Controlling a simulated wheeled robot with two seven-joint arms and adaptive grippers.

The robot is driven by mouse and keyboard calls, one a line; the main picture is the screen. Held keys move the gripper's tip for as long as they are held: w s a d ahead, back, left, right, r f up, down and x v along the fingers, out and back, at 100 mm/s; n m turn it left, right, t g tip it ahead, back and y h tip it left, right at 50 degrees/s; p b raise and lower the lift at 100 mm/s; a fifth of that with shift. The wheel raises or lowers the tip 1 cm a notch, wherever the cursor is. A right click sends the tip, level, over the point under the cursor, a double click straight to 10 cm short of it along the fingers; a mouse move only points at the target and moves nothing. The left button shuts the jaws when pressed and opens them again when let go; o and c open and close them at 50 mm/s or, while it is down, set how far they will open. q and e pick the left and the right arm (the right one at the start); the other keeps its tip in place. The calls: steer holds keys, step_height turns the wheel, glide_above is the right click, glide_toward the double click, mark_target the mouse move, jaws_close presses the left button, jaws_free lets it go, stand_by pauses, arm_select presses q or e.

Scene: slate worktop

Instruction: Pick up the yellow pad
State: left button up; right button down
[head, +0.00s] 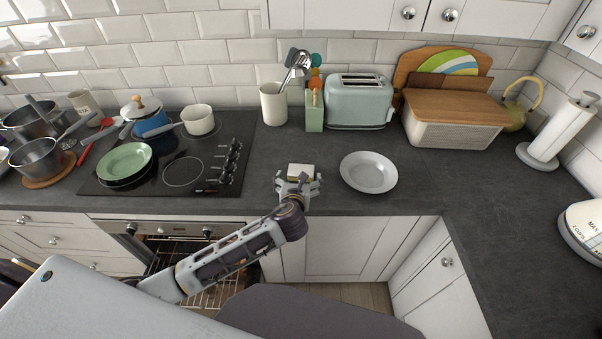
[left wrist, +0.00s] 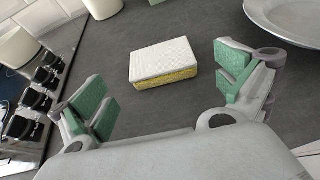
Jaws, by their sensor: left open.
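The yellow pad (left wrist: 163,63) is a small sponge with a white top layer and a yellow lower layer. It lies flat on the slate worktop, between the hob and a white plate. In the head view the pad (head: 301,170) shows just beyond my left gripper (head: 298,181). In the left wrist view my left gripper (left wrist: 168,92) is open, its green-padded fingers apart on either side of the pad's position. The pad is ahead of the fingertips and touches neither finger. My right gripper is not in view.
A white plate (head: 368,172) lies close to the right of the pad. The black hob (head: 228,150) with pans is to the left. A utensil crock (head: 272,106), a toaster (head: 358,103) and a bread bin (head: 452,127) stand behind.

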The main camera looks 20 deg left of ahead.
arm_select(q)
steer(key=shift+w, duration=0.15)
steer(key=shift+x, duration=2.5)
steer(key=shift+r, duration=0.1)
steer(key=c, duration=0.8)
